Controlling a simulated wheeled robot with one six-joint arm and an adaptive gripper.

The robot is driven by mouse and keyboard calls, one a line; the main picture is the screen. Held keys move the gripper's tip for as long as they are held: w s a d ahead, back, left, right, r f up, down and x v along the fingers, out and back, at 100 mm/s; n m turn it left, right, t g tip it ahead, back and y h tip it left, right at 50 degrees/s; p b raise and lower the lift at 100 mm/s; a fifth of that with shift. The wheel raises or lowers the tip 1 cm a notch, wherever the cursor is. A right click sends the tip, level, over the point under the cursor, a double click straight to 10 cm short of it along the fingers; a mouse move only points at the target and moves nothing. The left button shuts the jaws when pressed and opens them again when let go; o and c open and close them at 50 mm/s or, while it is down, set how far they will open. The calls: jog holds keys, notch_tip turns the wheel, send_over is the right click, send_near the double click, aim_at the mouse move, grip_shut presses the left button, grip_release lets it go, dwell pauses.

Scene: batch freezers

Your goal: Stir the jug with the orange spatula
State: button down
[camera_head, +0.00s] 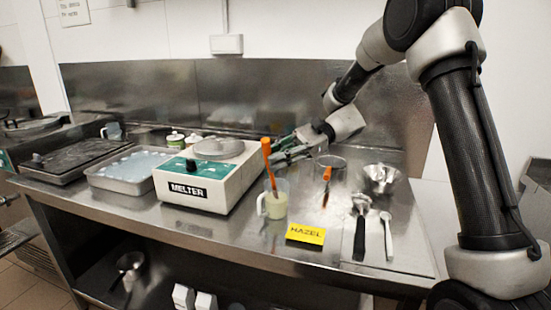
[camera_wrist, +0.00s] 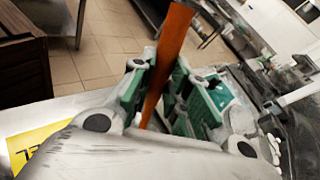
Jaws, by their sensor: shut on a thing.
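A clear jug (camera_head: 276,206) with pale contents stands on the steel counter in front of the melter. The orange spatula (camera_head: 267,158) stands in it, slightly tilted, its handle rising above the rim. Its lower end is hidden in the jug. My gripper (camera_head: 280,153) reaches in from the right, above the jug, with its green-padded fingers at the handle. In the wrist view, the orange handle (camera_wrist: 167,62) passes between the two green pads, and my gripper (camera_wrist: 162,92) is shut on it. The jug cannot be made out in the wrist view.
The white melter (camera_head: 205,178) stands close left of the jug, with a steel tray (camera_head: 130,172) beyond it. A yellow label (camera_head: 305,234) lies front right. Another orange-handled tool (camera_head: 326,176), a metal bowl (camera_head: 381,178) and a black-handled scoop (camera_head: 360,228) are to the right.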

notch_tip(320, 180, up, 7)
jog(key=s+a, duration=0.1)
jog(key=s, duration=0.1)
jog(key=shift+s, duration=0.4)
jog(key=shift+r, duration=0.1)
dwell(0.8)
jog(key=shift+r, duration=2.45)
